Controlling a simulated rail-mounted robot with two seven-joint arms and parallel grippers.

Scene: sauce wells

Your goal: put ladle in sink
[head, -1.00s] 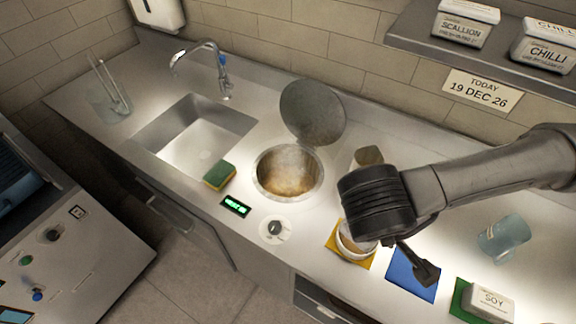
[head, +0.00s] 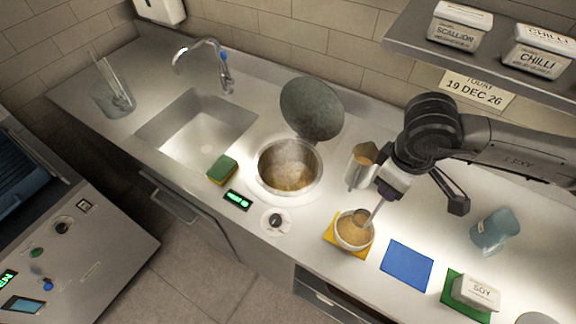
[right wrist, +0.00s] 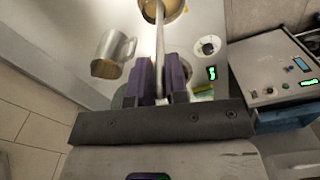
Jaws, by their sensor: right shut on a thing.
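My right gripper (head: 388,188) is shut on the ladle (head: 376,213) by its slim handle, above the counter right of the cooking pot. The ladle slants down to the small bowl (head: 342,236) of tan sauce on the yellow mat. Its cup appears in or just over the sauce; I cannot tell exactly. In the right wrist view the handle (right wrist: 160,35) runs from between my purple fingers (right wrist: 162,78) toward the bowl. The empty steel sink (head: 205,135) is at the left of the counter, beyond the pot. My left gripper is not in view.
The round pot (head: 289,178) steams between bowl and sink, its lid (head: 312,108) raised behind it. The blue mat (head: 407,265) is bare.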

